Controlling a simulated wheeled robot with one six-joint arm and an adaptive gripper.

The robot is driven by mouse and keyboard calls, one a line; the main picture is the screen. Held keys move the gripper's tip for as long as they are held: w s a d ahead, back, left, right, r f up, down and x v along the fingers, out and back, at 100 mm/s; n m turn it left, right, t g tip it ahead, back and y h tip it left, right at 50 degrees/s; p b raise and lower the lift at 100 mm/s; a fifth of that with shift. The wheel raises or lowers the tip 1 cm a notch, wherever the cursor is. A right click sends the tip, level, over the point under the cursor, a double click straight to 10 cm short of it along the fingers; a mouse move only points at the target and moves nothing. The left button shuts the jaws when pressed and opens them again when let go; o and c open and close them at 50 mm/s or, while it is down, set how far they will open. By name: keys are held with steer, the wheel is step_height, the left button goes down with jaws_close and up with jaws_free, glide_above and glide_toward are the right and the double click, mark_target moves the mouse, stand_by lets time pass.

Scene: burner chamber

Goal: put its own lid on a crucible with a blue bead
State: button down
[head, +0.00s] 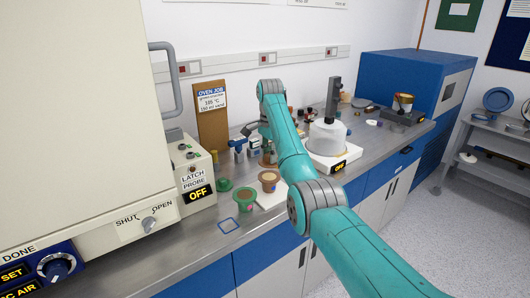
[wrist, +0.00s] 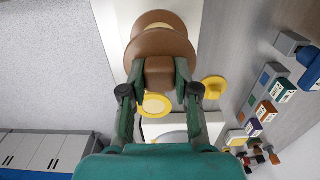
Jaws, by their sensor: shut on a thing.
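My gripper (wrist: 159,78) is shut on the block-shaped brown knob of a brown lid (wrist: 163,42). Beyond the lid in the wrist view is a brown crucible (wrist: 160,18) with a pale yellow inside. The lid partly overlaps it in the picture, and I cannot tell whether they touch. In the head view an open brown crucible (head: 268,180) stands on a white mat (head: 273,199). A brown piece, probably the held lid (head: 268,160), shows just behind it. My arm hides most of the gripper there. I cannot make out a blue bead.
A green crucible (head: 243,197) with a pink bead and another green piece (head: 224,185) stand left of the brown crucible. Yellow discs (wrist: 213,87) lie near my gripper. A control box (head: 195,175) and a balance (head: 330,155) flank the area.

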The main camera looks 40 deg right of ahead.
mark_target(269, 176)
stand_by(0.3)
steer(key=shift+f, duration=2.3)
steer(key=shift+f, duration=0.65)
steer(key=c, duration=0.8)
jaws_free()
